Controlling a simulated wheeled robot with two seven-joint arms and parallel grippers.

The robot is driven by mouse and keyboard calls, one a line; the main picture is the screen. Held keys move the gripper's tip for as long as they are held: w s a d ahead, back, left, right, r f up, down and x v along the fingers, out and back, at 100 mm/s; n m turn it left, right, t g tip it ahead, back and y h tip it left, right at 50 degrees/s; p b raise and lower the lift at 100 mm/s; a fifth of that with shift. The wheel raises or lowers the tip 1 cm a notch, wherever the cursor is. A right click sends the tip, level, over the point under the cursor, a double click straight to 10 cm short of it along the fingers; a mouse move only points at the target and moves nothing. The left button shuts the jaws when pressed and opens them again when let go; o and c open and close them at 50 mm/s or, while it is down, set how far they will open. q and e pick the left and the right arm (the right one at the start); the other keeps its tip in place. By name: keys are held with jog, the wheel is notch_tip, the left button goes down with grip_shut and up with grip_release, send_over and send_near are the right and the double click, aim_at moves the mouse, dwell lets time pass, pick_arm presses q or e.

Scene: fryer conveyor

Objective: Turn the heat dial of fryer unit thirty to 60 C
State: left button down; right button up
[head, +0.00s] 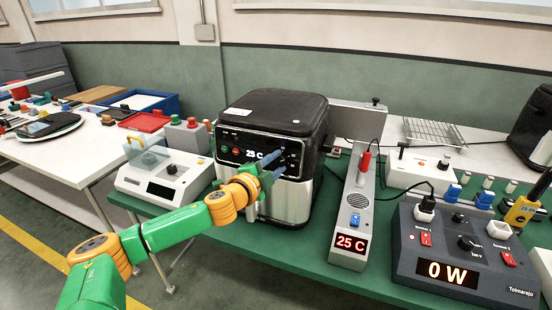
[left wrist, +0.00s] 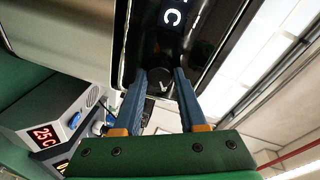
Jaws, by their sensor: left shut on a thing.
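The fryer unit (head: 285,112) is a black and silver box on the green bench, with a dark front panel. In the head view the fingers hide the dial.
A grey sensor unit (head: 351,215) reading 25 C stands right of the fryer, and a power meter (head: 455,245) reading 0 W stands further right. A white device (head: 165,180) stands at the left. A white table (head: 75,150) lies further left.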

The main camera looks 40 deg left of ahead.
pick_arm(q)
jog(key=shift+m, duration=0.3)
dwell(0.4)
jog(key=shift+c, duration=2.3)
grip_release()
jog(key=shift+s+f, duration=0.15)
jog(key=shift+s, duration=0.15)
jog(key=s+r+b, duration=0.1)
jog(key=s, duration=0.5)
jog(key=shift+s+d+b, duration=0.2)
jog(key=shift+d+b, duration=0.15)
jog(key=shift+b, duration=0.05)
